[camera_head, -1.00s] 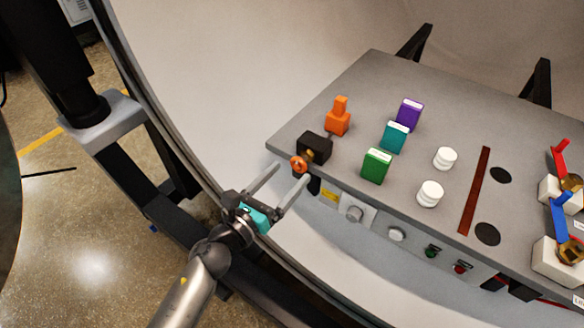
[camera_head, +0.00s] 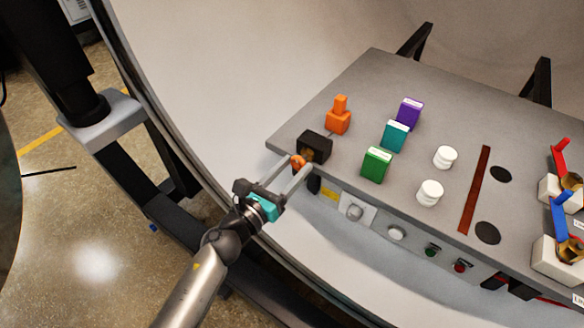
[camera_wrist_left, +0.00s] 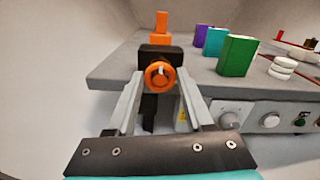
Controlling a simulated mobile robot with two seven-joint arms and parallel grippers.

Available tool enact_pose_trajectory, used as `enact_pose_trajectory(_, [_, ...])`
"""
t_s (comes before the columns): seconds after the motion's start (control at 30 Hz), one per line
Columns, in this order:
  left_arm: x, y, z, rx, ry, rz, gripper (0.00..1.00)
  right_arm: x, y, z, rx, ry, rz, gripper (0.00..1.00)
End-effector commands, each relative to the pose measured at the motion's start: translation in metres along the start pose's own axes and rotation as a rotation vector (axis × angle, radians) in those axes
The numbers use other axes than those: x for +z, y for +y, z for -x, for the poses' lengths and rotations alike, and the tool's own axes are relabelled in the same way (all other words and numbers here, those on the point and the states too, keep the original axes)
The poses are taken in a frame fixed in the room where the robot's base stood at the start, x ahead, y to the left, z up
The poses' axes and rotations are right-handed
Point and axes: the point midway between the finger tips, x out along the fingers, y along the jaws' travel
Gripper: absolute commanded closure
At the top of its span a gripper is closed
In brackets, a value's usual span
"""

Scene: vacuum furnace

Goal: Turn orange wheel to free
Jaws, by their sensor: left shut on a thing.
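The orange wheel (camera_head: 298,162) sits on the front of a black block (camera_head: 315,147) at the left corner of the grey panel table. It also shows in the left wrist view (camera_wrist_left: 160,75), face on, between the fingers. My left gripper (camera_head: 292,166) reaches in from the lower left with its two fingers on either side of the wheel, shut on it. In the left wrist view the fingertips (camera_wrist_left: 158,84) flank the wheel. My right gripper is in neither current view.
An orange block (camera_head: 338,122) stands behind the black block. Green (camera_head: 376,166), teal (camera_head: 394,137) and purple (camera_head: 409,114) blocks and white knobs (camera_head: 430,193) stand to the right. A silver dial (camera_head: 354,212) is on the table's front face. Red and blue levers are at far right.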

Motion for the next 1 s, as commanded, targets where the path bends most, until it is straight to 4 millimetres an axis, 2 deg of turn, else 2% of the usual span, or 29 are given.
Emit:
enact_pose_trajectory(0.03, [-0.0002, 0.0, 0.0002, 0.0, 0.0, 0.0, 0.69, -0.0002, 0.0004, 0.0, 0.001, 0.0, 0.0, 0.5])
enact_pose_trajectory(0.3, [-0.0003, 0.0, 0.0003, -0.001, 0.001, 0.0, 0.99, -0.0005, 0.0006, 0.0, 0.001, 0.001, -0.001, 0.5])
enact_pose_trajectory(0.67, [-0.0003, 0.0002, 0.0004, 0.0, 0.001, 0.042, 1.0, -0.0007, 0.0006, 0.0011, 0.001, 0.001, -0.001, 0.5])
enact_pose_trajectory(1.0, [-0.0003, 0.0007, 0.0005, 0.0, 0.003, 0.272, 1.0, -0.0011, 0.0003, 0.0064, 0.0, 0.0, -0.001, 0.5])
